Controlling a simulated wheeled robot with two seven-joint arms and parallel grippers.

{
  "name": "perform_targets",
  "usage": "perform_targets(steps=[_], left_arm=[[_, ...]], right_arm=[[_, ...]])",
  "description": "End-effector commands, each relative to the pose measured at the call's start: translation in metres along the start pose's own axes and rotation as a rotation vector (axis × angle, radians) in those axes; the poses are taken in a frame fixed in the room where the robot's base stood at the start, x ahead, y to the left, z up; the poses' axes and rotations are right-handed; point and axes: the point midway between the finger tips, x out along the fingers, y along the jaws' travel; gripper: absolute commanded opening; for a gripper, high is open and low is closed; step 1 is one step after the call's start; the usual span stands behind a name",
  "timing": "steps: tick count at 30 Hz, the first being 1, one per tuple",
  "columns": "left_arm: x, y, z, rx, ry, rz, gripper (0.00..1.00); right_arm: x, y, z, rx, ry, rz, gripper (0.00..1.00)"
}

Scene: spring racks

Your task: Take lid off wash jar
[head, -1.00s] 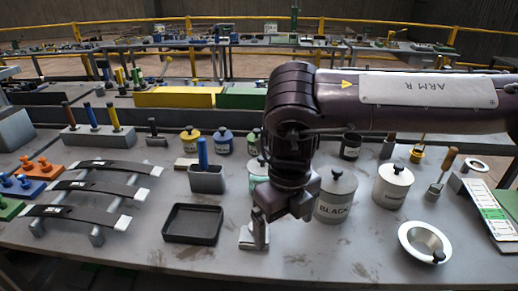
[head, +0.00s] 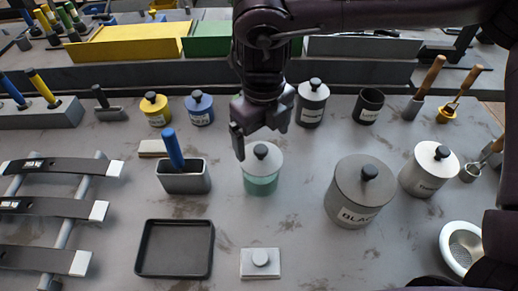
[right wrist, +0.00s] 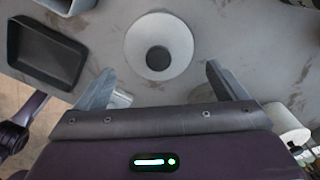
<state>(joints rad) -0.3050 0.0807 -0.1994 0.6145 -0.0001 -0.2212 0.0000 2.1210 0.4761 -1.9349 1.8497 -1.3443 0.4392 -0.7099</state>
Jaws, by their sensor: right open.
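The wash jar (head: 261,184) is a clear jar with green liquid, standing mid-table in the head view. Its pale round lid (head: 250,158) with a dark knob (head: 261,151) sits on top. In the right wrist view the lid (right wrist: 137,47) and knob (right wrist: 158,60) show from above, just beyond the fingers and roughly centred between them. My right gripper (head: 262,138) is open and empty, pointing down close to the lid; it also shows in the right wrist view (right wrist: 162,85). I cannot tell whether it touches the lid. My left gripper is not in view.
A grey holder with a blue-handled tool (head: 185,178) stands left. Small jars stand behind.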

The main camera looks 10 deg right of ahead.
Motion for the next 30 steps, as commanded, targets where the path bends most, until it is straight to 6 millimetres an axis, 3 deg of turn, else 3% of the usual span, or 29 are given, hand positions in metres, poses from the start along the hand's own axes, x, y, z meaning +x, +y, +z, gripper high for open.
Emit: perform_targets(steps=[12, 20, 27, 30], left_arm=[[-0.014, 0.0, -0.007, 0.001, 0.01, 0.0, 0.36], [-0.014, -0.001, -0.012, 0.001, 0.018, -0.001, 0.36], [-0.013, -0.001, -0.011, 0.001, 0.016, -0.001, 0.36], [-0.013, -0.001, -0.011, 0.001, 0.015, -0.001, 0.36]], right_arm=[[0.052, 0.002, -0.004, 0.0, 0.001, 0.0, 0.92], [0.056, 0.002, -0.004, 0.0, -0.001, 0.001, 0.92], [0.055, 0.002, -0.004, 0.0, -0.001, 0.001, 0.63], [0.055, 0.002, -0.004, 0.0, -0.002, 0.0, 0.63]])
